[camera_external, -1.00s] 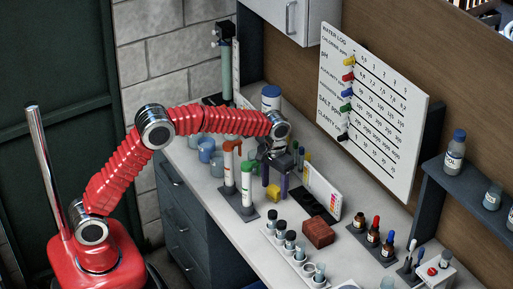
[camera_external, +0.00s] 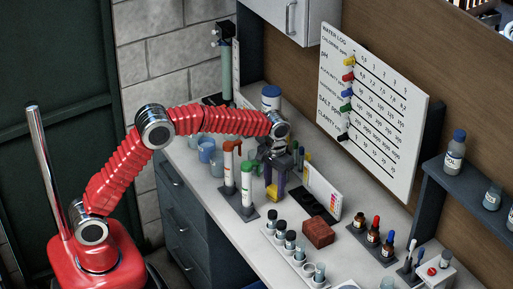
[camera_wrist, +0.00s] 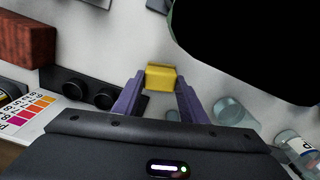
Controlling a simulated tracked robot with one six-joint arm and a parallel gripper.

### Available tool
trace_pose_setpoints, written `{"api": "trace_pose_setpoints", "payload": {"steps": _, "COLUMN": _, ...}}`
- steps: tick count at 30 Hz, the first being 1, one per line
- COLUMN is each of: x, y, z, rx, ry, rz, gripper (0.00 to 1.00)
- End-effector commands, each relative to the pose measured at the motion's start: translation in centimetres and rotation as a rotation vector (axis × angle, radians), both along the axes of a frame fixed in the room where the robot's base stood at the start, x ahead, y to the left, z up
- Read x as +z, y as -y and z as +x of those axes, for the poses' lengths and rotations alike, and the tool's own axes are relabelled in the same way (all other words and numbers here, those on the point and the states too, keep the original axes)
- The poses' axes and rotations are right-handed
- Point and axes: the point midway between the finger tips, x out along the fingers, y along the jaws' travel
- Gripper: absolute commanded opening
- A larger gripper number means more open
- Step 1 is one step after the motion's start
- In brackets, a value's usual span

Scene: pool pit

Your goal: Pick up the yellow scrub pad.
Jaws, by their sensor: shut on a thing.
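The yellow scrub pad (camera_external: 273,193) is a small block low over the worktop, beside the rack of white tubes with orange and green tops. In the wrist view the pad (camera_wrist: 161,77) sits between the tips of my two purple fingers, touching both. My gripper (camera_wrist: 161,84) is shut on it. In the external view my gripper (camera_external: 275,186) points down, and its dark body hides part of the fingers. I cannot tell whether the pad still touches the worktop.
The tube rack (camera_external: 238,200) stands close on the left. A dark tray with round holes (camera_external: 318,205) and a colour chart (camera_external: 322,188) are on the right. A red-brown block (camera_external: 318,233) and blue-tinted beakers (camera_external: 207,150) stand nearby.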

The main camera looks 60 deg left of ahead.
Motion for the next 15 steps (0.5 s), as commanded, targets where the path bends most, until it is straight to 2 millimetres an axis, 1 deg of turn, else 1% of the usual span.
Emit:
{"api": "trace_pose_setpoints", "payload": {"steps": 5, "x": 0.4, "y": 0.0, "z": 0.0, "rx": 0.0, "ry": 0.001, "rz": -0.001, "gripper": 0.17}}
{"api": "trace_pose_setpoints", "payload": {"steps": 8, "x": 1.3, "y": 0.0, "z": 0.1, "rx": 0.0, "ry": 0.003, "rz": 0.0, "gripper": 0.17}}
{"api": "trace_pose_setpoints", "payload": {"steps": 11, "x": 2.7, "y": 0.0, "z": 0.1, "rx": 0.0, "ry": 0.004, "rz": 0.0, "gripper": 0.17}}
{"api": "trace_pose_setpoints", "payload": {"steps": 15, "x": 5.1, "y": 0.0, "z": 0.1, "rx": 0.0, "ry": 0.003, "rz": 0.0, "gripper": 0.17}}
